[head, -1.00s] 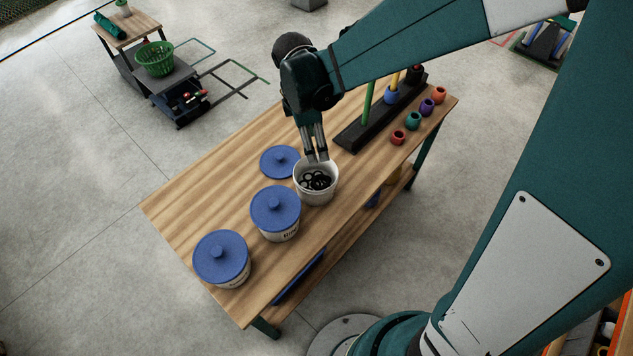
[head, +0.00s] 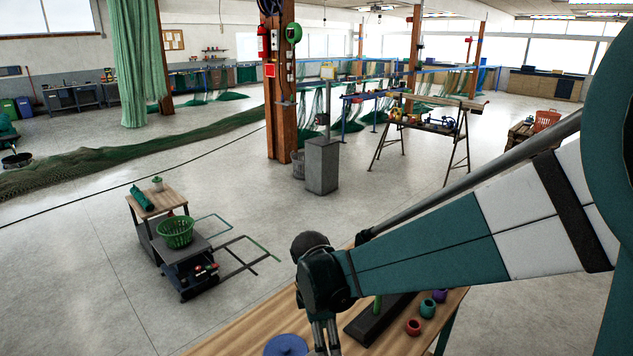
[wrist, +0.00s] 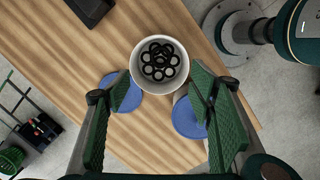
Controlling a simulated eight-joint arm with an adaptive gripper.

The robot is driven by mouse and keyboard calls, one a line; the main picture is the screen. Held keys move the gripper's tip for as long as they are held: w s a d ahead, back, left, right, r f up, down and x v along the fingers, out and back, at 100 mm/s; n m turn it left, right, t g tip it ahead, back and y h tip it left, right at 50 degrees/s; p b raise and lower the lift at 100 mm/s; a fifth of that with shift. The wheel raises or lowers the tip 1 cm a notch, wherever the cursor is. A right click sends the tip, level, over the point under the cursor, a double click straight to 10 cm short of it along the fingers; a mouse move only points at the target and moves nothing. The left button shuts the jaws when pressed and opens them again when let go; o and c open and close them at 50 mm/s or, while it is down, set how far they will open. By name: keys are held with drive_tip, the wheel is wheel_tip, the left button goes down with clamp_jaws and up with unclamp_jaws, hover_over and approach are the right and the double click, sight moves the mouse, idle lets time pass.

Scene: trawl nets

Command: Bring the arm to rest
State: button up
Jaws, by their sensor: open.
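My gripper (head: 326,340) is at the bottom of the head view, pointing down over the wooden table (head: 235,338); its fingertips are cut off by the picture's edge. In the wrist view my gripper (wrist: 160,100) is open, its two green-padded fingers wide apart with nothing between them. A white tub (wrist: 136,53) stands open on the table just past the fingertips, with several black rings (wrist: 160,62) inside. A blue lid (wrist: 112,100) lies flat beside the tub, partly behind the left finger. Another blue lid (wrist: 186,120) shows near the right finger, partly hidden.
A black rack base (head: 375,322) with a green peg stands on the table beside small red (head: 413,327), teal and purple pots. A cart with a green basket (head: 175,232) stands on the floor at left. A grey pedestal (head: 321,165) and a trestle bench (head: 425,125) stand farther back.

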drive_tip(key=s+d+r+m+t+b, duration=0.2)
drive_tip(key=s+d+r+m+t, duration=0.1)
drive_tip(key=s+d+r+m, duration=0.2)
drive_tip(key=s+d+r+m+t+y+b, duration=0.1)
drive_tip(key=s+d+r+m+t+b, duration=0.2)
drive_tip(key=s+d+m, duration=0.7)
drive_tip(key=d+r+m, duration=0.2)
drive_tip(key=d+m, duration=0.1)
drive_tip(key=d, duration=0.1)
drive_tip(key=shift+s+r+m+t+y, duration=0.15)
drive_tip(key=shift+s+m+t+y, duration=0.15)
drive_tip(key=shift+m+t, duration=0.1)
